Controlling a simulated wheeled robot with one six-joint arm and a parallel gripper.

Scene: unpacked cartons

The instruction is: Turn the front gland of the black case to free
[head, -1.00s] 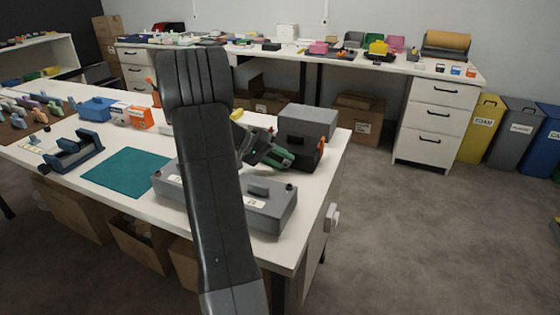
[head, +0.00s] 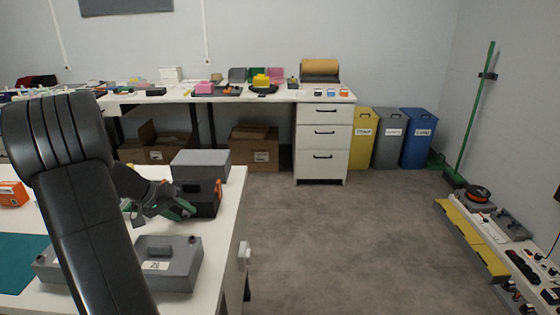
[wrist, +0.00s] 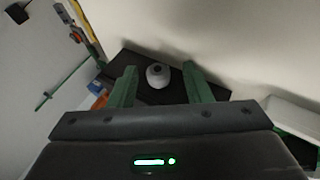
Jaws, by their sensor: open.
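The black case (head: 205,203) stands near the right end of the white worktable, with a grey upper part (head: 201,165) and an orange piece (head: 218,189) on its right side. In the wrist view the dark case (wrist: 208,88) lies beyond my fingers. A rounded whitish gland (wrist: 158,76) shows between them. My gripper (head: 177,208) has green fingers and is at the case's near side. In the wrist view my gripper (wrist: 159,70) is open, one finger on each side of the gland, with visible gaps. The gland is hidden in the head view.
A grey box with a label (head: 178,265) lies on the worktable (head: 228,215) in front of the case. A teal mat (head: 22,265) is at left. A white knob (head: 245,254) sticks out from the table's right side. Open floor (head: 340,235) lies right.

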